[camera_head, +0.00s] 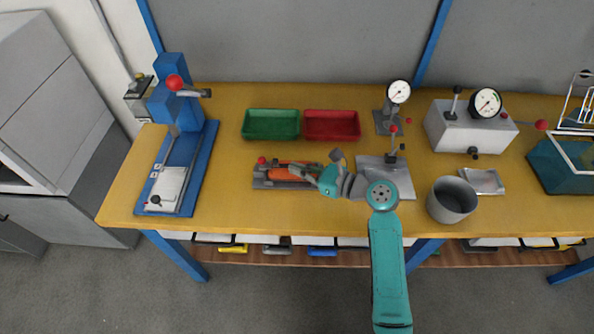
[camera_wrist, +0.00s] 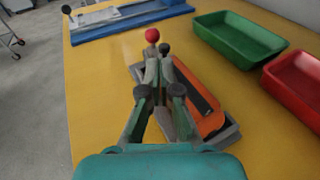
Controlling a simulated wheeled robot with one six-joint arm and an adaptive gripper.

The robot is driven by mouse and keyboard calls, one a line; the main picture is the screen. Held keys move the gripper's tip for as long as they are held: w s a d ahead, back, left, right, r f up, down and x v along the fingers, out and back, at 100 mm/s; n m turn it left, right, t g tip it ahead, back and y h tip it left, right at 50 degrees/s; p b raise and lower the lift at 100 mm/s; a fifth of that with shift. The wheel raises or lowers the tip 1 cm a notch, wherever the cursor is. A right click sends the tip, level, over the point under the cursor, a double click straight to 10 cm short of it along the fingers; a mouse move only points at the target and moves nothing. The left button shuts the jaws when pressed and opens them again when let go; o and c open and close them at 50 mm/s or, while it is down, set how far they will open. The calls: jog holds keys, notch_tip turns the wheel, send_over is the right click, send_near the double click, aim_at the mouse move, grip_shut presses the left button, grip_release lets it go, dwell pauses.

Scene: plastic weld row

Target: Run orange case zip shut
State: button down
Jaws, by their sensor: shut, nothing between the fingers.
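The orange case (camera_head: 284,172) lies in a grey holder (camera_head: 262,183) near the front middle of the yellow bench. In the wrist view the orange case (camera_wrist: 212,122) shows to the right of my fingers, with a dark strip along its top. My gripper (camera_head: 304,171) reaches over the case from the right. In the wrist view my gripper (camera_wrist: 160,70) is shut and empty, its fingertips close to the far end of the holder. A red ball knob (camera_wrist: 152,35) stands just beyond the tips. The zip pull cannot be made out; my fingers hide part of the case.
A green tray (camera_head: 271,125) and a red tray (camera_head: 331,126) lie behind the case. A blue press (camera_head: 190,150) stands at left. A dial gauge stand (camera_head: 387,122), a grey pot (camera_head: 452,203) and a gauge box (camera_head: 470,128) are at right. Bench between press and case is clear.

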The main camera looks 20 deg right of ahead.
jog(key=v, duration=0.9)
jog(key=shift+d, duration=0.1)
dwell(0.5)
